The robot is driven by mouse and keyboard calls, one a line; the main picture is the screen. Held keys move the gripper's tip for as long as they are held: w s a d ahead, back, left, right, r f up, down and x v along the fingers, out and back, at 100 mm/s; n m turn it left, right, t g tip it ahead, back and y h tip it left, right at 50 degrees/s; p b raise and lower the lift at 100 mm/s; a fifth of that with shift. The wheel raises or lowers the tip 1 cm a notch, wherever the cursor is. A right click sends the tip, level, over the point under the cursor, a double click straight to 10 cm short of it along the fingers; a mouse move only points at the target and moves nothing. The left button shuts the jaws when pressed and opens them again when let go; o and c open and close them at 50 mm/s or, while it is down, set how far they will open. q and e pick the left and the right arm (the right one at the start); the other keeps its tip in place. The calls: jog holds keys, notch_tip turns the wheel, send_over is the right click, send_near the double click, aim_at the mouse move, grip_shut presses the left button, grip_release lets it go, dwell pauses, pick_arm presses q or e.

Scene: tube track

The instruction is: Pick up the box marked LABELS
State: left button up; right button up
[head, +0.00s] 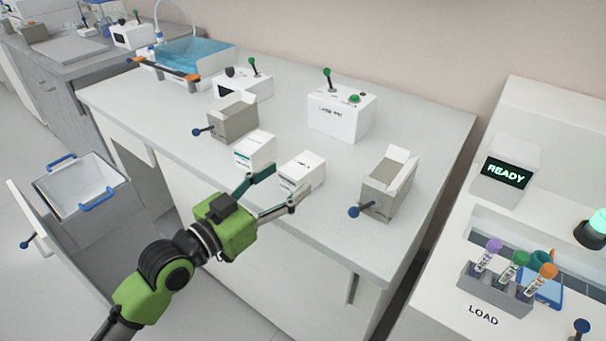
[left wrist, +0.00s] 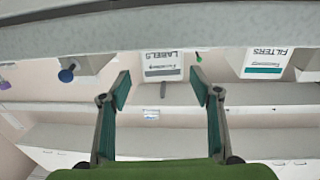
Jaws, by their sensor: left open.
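The LABELS box (head: 303,172) is a small white carton standing on the grey bench, the right one of two white cartons in the head view. In the left wrist view, which is upside down, its LABELS face (left wrist: 163,63) shows just beyond and between the fingertips. My left gripper (head: 281,189) is open and empty, its fingers pointing at the box's front; I cannot tell whether they touch it. The FILTERS box (head: 255,150), with a teal band, stands close on the left, and to the right in the left wrist view (left wrist: 265,62). My right gripper is not in view.
A grey open box with a blue knob (head: 387,187) stands to the right, another (head: 232,119) behind on the left. A white device with green controls (head: 340,112) stands behind. An open drawer holding a white bin (head: 85,187) is at left. A tube rack (head: 495,288) is at right.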

aim_at(316, 157)
pick_arm(q)
jog(key=x, duration=0.7)
jog(key=shift+w+a+f, duration=0.1)
jog(key=shift+a, duration=0.05)
jog(key=c, duration=1.2)
